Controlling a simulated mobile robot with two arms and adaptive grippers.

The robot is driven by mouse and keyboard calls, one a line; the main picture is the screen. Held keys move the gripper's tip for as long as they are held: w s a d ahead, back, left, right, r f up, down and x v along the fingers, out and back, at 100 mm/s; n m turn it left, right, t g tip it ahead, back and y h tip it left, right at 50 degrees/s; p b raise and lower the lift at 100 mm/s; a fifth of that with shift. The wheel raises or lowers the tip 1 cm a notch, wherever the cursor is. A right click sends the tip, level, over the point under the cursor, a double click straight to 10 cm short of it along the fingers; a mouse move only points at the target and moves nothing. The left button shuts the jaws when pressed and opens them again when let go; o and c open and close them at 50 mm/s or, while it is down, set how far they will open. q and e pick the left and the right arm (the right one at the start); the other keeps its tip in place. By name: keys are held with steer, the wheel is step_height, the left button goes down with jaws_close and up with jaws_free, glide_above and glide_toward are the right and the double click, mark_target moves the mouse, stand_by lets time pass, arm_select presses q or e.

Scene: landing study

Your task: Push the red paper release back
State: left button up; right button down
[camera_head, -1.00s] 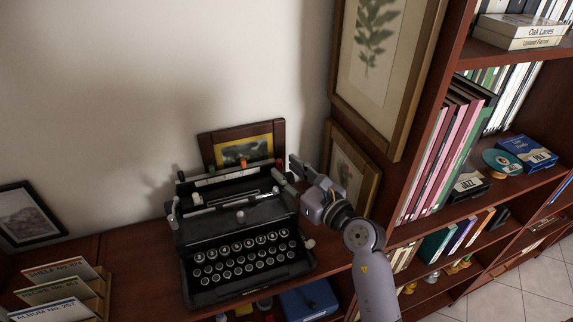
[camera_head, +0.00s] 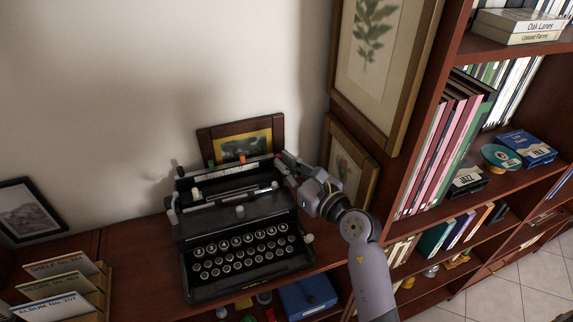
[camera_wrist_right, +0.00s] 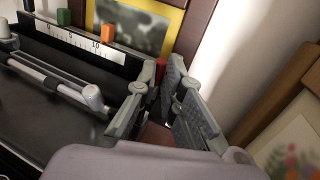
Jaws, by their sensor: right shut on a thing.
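A black typewriter (camera_head: 240,232) stands on the brown wooden top, its keys facing me. The red paper release (camera_wrist_right: 161,69) is a small red piece at the right end of the typewriter's paper scale (camera_wrist_right: 80,42). My right gripper (camera_head: 281,163) reaches in from the right to the typewriter's back right corner. In the right wrist view its fingers (camera_wrist_right: 165,70) are shut on the red release, one on each side; the fingers hide much of it. My left gripper is not in view.
A framed picture (camera_head: 244,139) leans on the wall close behind the typewriter. Another frame (camera_head: 349,172) and the bookshelf (camera_head: 425,150) stand to the right. Album cards (camera_head: 62,288) stand at the lower left. A blue box (camera_head: 308,297) sits below the typewriter.

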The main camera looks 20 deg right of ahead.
steer(key=shift+a+r, duration=0.1)
steer(key=c, duration=2.4)
jaws_free()
steer(key=c, duration=1.8)
jaws_free()
steer(key=shift+a, duration=0.1)
steer(key=shift+o, duration=1)
steer(key=shift+w, duration=0.15)
steer(key=v, duration=1.2)
